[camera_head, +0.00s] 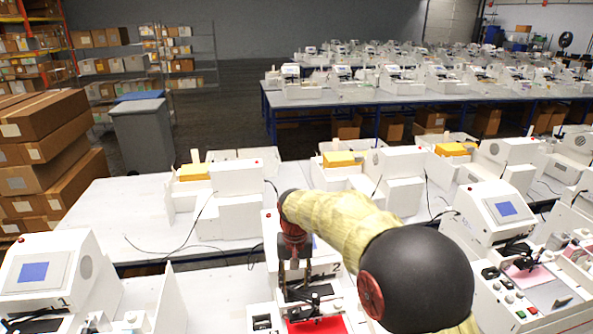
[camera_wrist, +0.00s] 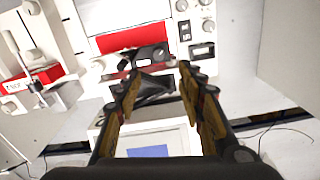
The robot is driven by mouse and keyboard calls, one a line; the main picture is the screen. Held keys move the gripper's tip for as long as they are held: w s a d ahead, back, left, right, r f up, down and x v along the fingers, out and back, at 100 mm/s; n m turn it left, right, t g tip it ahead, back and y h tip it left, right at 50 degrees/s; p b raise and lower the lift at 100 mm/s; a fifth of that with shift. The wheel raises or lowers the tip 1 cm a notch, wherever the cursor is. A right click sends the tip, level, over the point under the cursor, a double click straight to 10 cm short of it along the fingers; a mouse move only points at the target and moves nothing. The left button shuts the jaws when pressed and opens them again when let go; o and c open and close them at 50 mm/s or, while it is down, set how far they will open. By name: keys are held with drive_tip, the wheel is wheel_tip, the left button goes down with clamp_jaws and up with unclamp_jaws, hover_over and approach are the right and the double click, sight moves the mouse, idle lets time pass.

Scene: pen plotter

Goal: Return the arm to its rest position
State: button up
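My arm, in a yellow sleeve with a black joint, reaches over the plotter marked 2 in the head view. My gripper (camera_head: 296,264) points down above this plotter's black carriage (camera_head: 310,300) and red sheet (camera_head: 318,326). In the wrist view my gripper (camera_wrist: 160,76) has its two fingers apart, with no object clearly held between them. Beyond the fingertips are the black carriage (camera_wrist: 148,57) and the red sheet (camera_wrist: 133,38). The plotter's blue screen (camera_wrist: 150,152) shows between the finger bases. My arm hides part of the plotter in the head view.
Another plotter with a blue screen (camera_head: 33,272) stands at left, and one (camera_head: 507,209) at right. White panels and loose black cables lie around them. Cardboard boxes (camera_head: 45,150) are stacked at far left, beside a grey bin (camera_head: 143,132). Bare white tabletop (camera_head: 115,215) shows behind the left plotter.

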drive_tip(key=s+d+t+b, duration=0.2)
drive_tip(key=s+d+b, duration=0.5)
drive_tip(key=s, duration=0.8)
drive_tip(key=s+d+t+b, duration=0.3)
drive_tip(key=s+d+b, duration=0.5)
drive_tip(key=s+d, duration=0.4)
drive_tip(key=s, duration=0.4)
drive_tip(key=shift+s+d+m+t, duration=0.3)
